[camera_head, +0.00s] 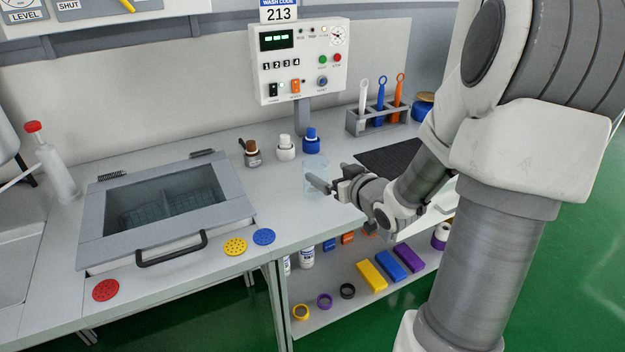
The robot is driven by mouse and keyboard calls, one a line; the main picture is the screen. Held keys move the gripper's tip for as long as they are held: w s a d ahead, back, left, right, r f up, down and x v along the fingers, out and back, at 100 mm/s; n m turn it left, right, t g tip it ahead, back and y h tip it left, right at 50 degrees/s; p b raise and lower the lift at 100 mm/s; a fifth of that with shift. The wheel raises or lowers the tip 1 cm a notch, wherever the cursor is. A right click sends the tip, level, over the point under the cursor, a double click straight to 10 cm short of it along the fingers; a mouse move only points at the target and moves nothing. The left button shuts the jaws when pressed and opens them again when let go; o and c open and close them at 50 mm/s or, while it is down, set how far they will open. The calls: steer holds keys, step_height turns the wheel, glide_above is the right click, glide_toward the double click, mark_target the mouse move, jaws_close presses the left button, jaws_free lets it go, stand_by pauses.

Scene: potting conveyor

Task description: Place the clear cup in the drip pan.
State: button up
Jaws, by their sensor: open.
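The clear cup (312,171) seems to be the faint, see-through shape on the pale counter at the tips of my gripper. Its outline is hard to make out. My gripper (330,177) reaches in from the right, low over the counter, with its fingers apart. One finger overlaps the faint shape; I cannot tell whether the cup is between the fingers or touched. A pale, shallow tray-like thing (432,214) shows partly behind my arm at the right. It may be the drip pan, but my arm hides much of it.
A basin with a glass lid and black handle (172,250) fills the left counter. Small bottles (286,147), a control box (300,62) and a tool rack (378,119) stand behind. A dark mat (385,160) lies right. A lower shelf (330,312) holds coloured blocks and rings.

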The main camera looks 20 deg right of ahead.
mark_target(322, 174)
steer(key=x, duration=0.3)
steer(key=shift+s, duration=0.1)
steer(key=w+f+b, duration=0.2)
steer(key=w, duration=0.1)
steer(key=shift+w+a+f, duration=0.15)
steer(key=shift+w+f, duration=0.1)
steer(key=shift+w, duration=0.55)
steer(key=c, duration=1.3)
